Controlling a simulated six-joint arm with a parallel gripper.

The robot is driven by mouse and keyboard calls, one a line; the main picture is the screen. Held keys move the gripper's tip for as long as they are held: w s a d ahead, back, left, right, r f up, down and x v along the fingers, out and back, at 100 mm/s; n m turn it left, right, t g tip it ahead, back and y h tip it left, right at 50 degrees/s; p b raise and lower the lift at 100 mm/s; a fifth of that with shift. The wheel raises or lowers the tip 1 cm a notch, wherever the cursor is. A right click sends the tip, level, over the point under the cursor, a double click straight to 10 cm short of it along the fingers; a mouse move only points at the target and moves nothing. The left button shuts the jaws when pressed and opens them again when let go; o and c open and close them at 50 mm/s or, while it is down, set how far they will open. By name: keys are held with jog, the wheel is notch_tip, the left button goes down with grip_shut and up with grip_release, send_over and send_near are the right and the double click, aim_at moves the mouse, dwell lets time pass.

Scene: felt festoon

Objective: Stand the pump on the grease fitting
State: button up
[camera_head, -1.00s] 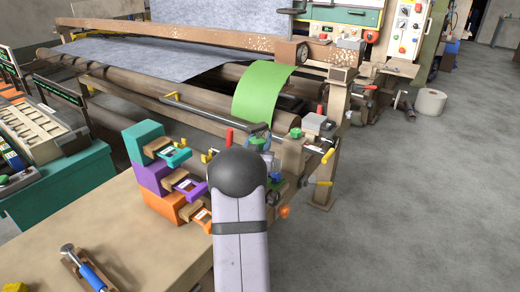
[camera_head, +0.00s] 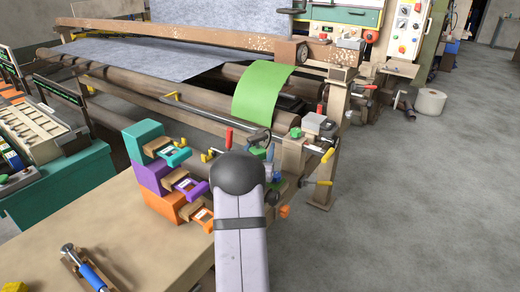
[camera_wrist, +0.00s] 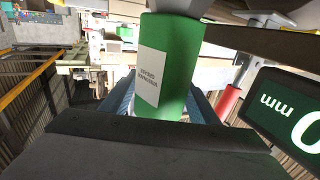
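The pump (camera_wrist: 168,75), a green cylinder with a white label, fills the middle of the wrist view. Blue finger parts of my gripper (camera_wrist: 165,112) show on both sides of it, and the gripper appears shut on it. A grey part covers the pump's top edge. In the head view my forearm hides most of the gripper; a bit of green (camera_head: 257,152) shows just past the arm's dark rounded joint, near the machine's front corner. I cannot make out the grease fitting; it may be hidden behind my arm or the pump.
A black display (camera_wrist: 290,115) stands close on the right in the wrist view. A red lever (camera_head: 229,138), a dark handwheel (camera_head: 260,138) and a green knob (camera_head: 295,132) crowd the machine corner. Stacked teal, purple and orange blocks (camera_head: 150,175) stand left of my arm on the bench (camera_head: 110,215).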

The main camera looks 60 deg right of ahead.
jog(key=shift+a+r, duration=0.1)
jog(key=shift+r, duration=0.05)
jog(key=b+v, duration=0.1)
jog(key=v, duration=1)
jog(key=shift+s+a, duration=0.2)
jog(key=shift+a, duration=0.15)
dwell(0.3)
